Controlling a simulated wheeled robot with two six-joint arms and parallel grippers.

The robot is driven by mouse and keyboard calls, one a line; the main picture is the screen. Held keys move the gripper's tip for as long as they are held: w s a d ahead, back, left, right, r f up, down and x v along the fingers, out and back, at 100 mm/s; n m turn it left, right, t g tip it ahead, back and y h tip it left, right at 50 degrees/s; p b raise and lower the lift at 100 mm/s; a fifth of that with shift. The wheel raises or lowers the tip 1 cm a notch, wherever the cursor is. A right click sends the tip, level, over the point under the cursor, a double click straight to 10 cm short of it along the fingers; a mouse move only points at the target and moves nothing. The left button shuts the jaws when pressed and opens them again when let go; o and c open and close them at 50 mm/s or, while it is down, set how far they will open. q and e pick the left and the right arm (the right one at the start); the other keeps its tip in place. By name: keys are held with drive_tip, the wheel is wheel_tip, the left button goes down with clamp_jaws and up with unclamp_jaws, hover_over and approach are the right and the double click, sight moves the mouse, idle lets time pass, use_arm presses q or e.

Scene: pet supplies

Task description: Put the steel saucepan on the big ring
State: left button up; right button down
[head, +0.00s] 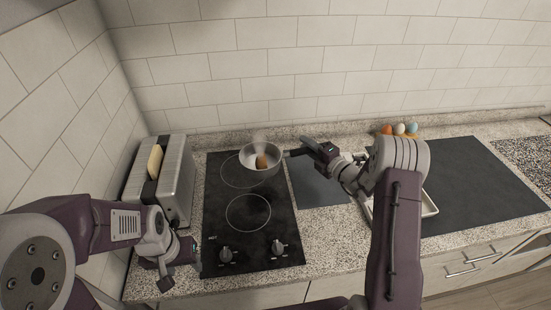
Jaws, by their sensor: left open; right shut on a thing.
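The steel saucepan (248,160) is at the back right of the black hob, with a brown egg-like thing (262,161) inside and a pale wisp above it. My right gripper (311,149) is shut on its dark handle (296,153), to the pan's right. The big ring (222,172) is the rear outline on the hob; the pan covers its right part, and I cannot tell whether the pan touches the glass. The smaller ring (248,211) in front is bare. My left gripper (172,275) is open and empty at the hob's front left corner.
A toaster (176,178) with bread (155,161) stands left of the hob. A dark mat (320,185) and a pale tray (430,209) lie right. Egg-like things (400,129) sit at the back. Tiled walls close the back and left.

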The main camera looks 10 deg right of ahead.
drive_tip(key=w+a+f, duration=0.1)
drive_tip(key=a+f, duration=0.1)
drive_tip(key=w+a+f, duration=0.2)
drive_tip(key=f, duration=0.1)
drive_tip(key=w+a+f+p, duration=0.1)
drive_tip(key=w+f, duration=0.1)
drive_tip(key=shift+a+f, duration=0.3)
drive_tip(key=shift+a, duration=0.1)
drive_tip(key=shift+f, duration=0.45)
drive_tip(key=shift+f, duration=0.1)
drive_tip(key=c, duration=1.2)
unclamp_jaws()
